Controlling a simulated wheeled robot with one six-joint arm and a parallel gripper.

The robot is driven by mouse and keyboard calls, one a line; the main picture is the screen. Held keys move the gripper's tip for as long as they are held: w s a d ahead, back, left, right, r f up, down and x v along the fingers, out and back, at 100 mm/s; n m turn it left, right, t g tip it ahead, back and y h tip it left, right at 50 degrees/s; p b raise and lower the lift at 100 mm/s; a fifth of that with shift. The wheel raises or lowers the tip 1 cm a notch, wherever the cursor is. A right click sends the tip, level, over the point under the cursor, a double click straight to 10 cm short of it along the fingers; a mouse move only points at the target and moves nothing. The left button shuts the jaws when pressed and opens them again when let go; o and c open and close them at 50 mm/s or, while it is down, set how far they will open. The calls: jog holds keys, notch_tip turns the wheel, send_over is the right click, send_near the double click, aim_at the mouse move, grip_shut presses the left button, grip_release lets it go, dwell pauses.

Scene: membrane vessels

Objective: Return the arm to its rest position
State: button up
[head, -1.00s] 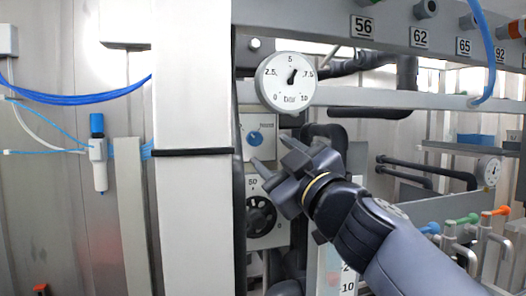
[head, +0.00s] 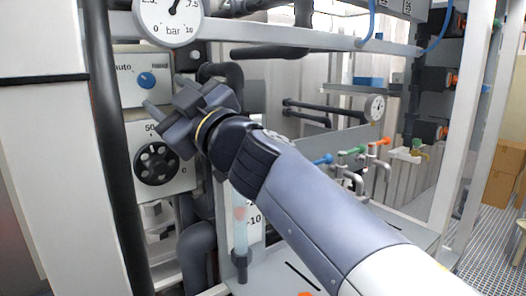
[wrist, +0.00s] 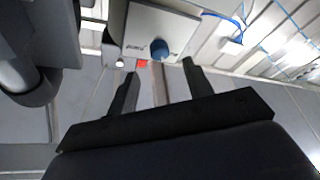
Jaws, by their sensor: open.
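My arm reaches from the lower right of the head view toward the left centre. My gripper (head: 162,94) is open, with nothing between its fingers. It is in front of a white panel with a blue knob (head: 146,80), and in the picture its fingers lie just right of and below the knob. In the wrist view both dark fingers of my gripper (wrist: 158,75) stand apart, and the blue knob (wrist: 160,47) shows beyond the gap between them. No contact with the knob can be made out.
Black pipes (head: 290,50) run behind my arm. Coloured valves (head: 350,155) stand to the right. Cardboard boxes (head: 490,185) and open grated floor lie at far right.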

aim_at(148, 80)
jog(key=p+x, duration=0.1)
jog(key=x, duration=0.7)
jog(key=shift+r+p, duration=0.1)
jog(key=shift+p, duration=0.25)
jog(key=shift+a+f+b, duration=0.1)
jog(key=shift+f+b, duration=0.1)
jog(key=shift+b, duration=0.1)
jog(key=shift+r+m, duration=0.15)
jog(key=shift+m, duration=0.15)
jog(key=shift+r, duration=0.1)
